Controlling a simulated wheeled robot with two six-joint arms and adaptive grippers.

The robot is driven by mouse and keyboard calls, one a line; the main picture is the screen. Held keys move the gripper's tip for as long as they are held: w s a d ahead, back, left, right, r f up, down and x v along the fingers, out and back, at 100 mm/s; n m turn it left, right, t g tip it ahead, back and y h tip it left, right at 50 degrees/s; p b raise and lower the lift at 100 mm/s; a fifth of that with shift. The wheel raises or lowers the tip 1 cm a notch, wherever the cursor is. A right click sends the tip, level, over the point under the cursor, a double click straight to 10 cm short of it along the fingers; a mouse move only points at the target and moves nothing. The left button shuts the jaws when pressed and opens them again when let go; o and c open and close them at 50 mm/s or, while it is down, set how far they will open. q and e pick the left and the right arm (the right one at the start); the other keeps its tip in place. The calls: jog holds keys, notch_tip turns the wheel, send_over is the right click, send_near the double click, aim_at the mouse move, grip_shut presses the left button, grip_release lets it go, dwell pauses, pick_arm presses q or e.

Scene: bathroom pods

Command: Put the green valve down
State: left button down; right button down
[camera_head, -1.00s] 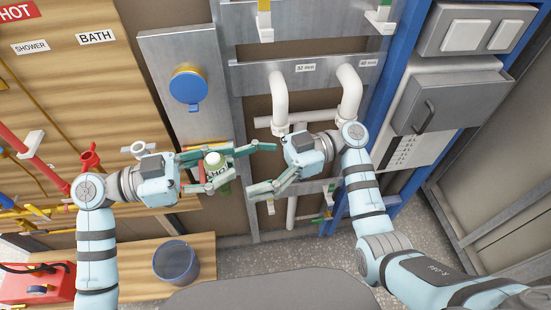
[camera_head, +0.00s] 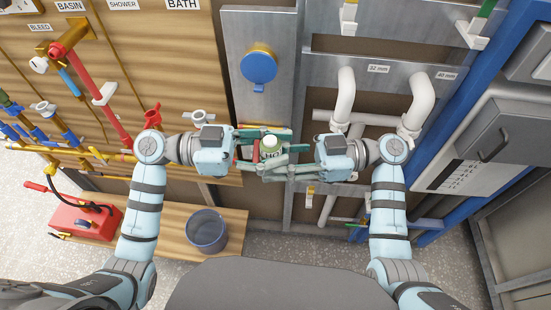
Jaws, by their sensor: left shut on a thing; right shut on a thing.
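A pale green thing with a whitish top and dark lettering (camera_head: 271,149), which looks to be the green valve, is held between my two grippers at mid-picture. My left gripper (camera_head: 264,148) reaches in from the left and is shut on it. My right gripper (camera_head: 277,167) reaches in from the right, a little lower, and is also shut on it. The fingers overlap around it and hide its lower part and much of its shape. A bit of red shows beside it, between the fingers.
White pipes (camera_head: 345,95) are at the right. A blue round cap (camera_head: 258,67) is on the metal panel above.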

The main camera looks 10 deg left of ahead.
pick_arm(q)
jog(key=c, duration=0.8)
grip_release()
jog(key=shift+w, duration=0.1)
